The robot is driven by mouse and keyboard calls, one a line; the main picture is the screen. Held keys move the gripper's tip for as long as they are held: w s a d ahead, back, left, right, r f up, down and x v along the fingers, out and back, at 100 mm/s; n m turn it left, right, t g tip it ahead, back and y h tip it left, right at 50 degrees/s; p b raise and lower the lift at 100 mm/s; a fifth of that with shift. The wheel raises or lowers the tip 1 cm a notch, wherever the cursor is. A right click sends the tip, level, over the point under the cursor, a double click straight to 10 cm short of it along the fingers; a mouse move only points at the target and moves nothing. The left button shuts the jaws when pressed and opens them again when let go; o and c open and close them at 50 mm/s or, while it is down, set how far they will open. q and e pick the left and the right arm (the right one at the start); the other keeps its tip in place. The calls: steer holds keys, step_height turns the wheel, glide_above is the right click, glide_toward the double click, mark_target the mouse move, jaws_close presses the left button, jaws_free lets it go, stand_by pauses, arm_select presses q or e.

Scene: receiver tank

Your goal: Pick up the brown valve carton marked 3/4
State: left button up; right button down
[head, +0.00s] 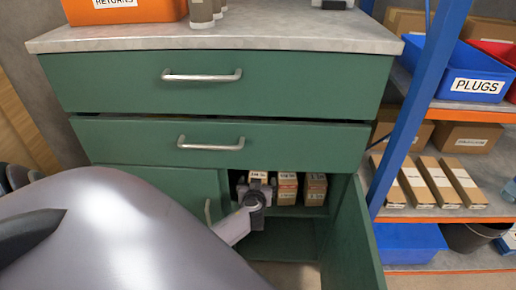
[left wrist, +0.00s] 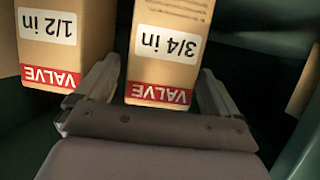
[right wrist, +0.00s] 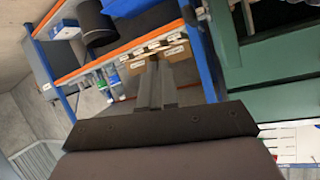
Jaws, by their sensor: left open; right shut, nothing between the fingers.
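The brown 3/4 in valve carton (left wrist: 165,50) has a white size label and a red VALVE band. It appears upside down in the left wrist view. In the head view its top (head: 258,176) shows behind my left gripper (head: 257,190), inside the open green cabinet. My left gripper is open, with one finger on each side of the carton. I cannot tell whether they touch it. In the left wrist view the gripper (left wrist: 160,85) hides nothing of the label. My right gripper (right wrist: 155,70) is shut and empty, away from the cabinet, facing the shelving.
A 1/2 in valve carton (left wrist: 50,45) stands close beside one finger; it is in the head view too (head: 287,190). Another carton (head: 314,190) stands further right. The open cabinet door (head: 352,240) bounds the right side. Two closed drawers (head: 205,85) are above.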

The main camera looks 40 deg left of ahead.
arm_select(q)
steer(key=shift+w+a+f, duration=0.1)
steer(key=shift+w+a, duration=0.1)
steer(key=shift+c, duration=0.4)
steer(key=c, duration=1.3)
steer(key=shift+r, duration=0.2)
